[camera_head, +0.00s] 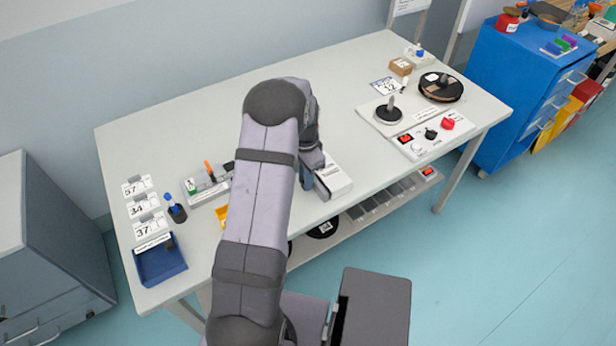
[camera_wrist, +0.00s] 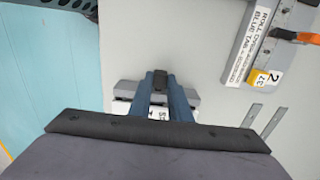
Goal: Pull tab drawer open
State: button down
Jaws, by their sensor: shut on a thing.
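The tab drawer is a small white and grey box (camera_head: 338,182) near the front edge of the table in the head view. My gripper (camera_head: 308,186) reaches down at its left end, partly hidden by my arm. In the wrist view my gripper's two blue fingers (camera_wrist: 160,84) are shut on a small dark handle (camera_wrist: 160,77). The grey and white drawer unit (camera_wrist: 188,98) shows on both sides of the fingers. A printed label is partly visible between them. How far the drawer stands open cannot be told, as my fingers and arm cover much of it.
A grey labelled holder (camera_wrist: 257,40) with an orange-handled tool stands nearby; in the head view it is left of my arm (camera_head: 206,187). A blue bin (camera_head: 160,262) sits at the table's left corner. A control panel with knobs (camera_head: 420,128) stands on the right.

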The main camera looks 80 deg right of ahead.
jog(key=w+a, duration=0.4)
jog(key=c, duration=1.6)
grip_release()
jog(key=shift+c, duration=0.2)
jog(key=shift+d+r, duration=0.1)
notch_tip(320, 180, up, 7)
jog(key=b, duration=0.2)
jog(key=shift+r, duration=0.15)
